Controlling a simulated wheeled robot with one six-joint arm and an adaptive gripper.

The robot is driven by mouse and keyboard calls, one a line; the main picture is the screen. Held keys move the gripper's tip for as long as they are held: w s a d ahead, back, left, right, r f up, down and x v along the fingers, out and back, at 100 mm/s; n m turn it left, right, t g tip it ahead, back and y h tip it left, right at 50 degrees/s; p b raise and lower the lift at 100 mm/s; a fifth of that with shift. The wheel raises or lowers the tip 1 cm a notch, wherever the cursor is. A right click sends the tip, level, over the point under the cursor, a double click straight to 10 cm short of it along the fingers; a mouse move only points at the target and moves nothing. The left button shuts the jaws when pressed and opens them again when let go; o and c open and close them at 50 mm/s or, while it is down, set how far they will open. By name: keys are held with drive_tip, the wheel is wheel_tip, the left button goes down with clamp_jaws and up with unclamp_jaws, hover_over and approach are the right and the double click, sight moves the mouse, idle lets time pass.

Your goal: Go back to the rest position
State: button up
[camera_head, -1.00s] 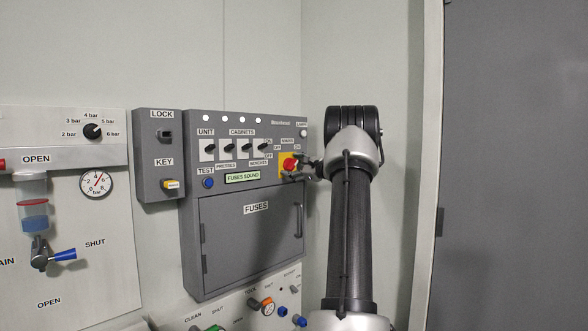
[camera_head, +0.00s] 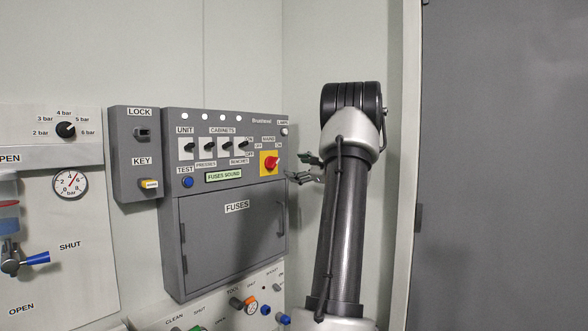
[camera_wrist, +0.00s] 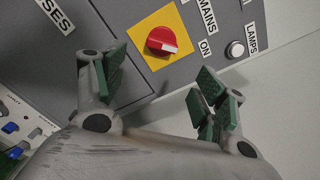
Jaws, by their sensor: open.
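My gripper (camera_head: 312,168) is open and empty, just right of the fuse panel (camera_head: 232,150) and clear of the red mains switch (camera_head: 270,163). In the wrist view, the two green-padded fingers of my gripper (camera_wrist: 160,92) stand wide apart. The red mains knob (camera_wrist: 167,41) on its yellow plate lies beyond them, with nothing between the pads. My arm rises at the right of the head view and partly hides the wall behind.
The closed fuses door (camera_head: 236,240) fills the lower panel. A lock and key box (camera_head: 140,158) is to its left, with a pressure gauge (camera_head: 70,185) and a blue-handled valve (camera_head: 30,260) further left. Below are several knobs (camera_head: 250,305). A grey door (camera_head: 510,170) stands at right.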

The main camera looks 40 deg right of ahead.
idle(0.5)
drive_tip(key=s+a+f+n+g+y, duration=0.1)
drive_tip(key=s+a+f+n+g, duration=0.3)
drive_tip(key=f, duration=0.4)
drive_tip(key=s+a+f+n+g+y, duration=0.1)
drive_tip(key=s+a+f+n+g, duration=0.1)
drive_tip(key=s+a+f+g, duration=0.35)
drive_tip(key=s+a+n+g+h, duration=0.1)
drive_tip(key=s+a+n+g, duration=0.1)
drive_tip(key=s+a+n, duration=0.8)
drive_tip(key=s+a+n+g+h, duration=0.2)
drive_tip(key=s+a+n, duration=0.8)
drive_tip(key=a, duration=1)
drive_tip(key=shift+s+a, duration=0.25)
drive_tip(key=shift+s, duration=0.45)
drive_tip(key=shift+f, duration=0.1)
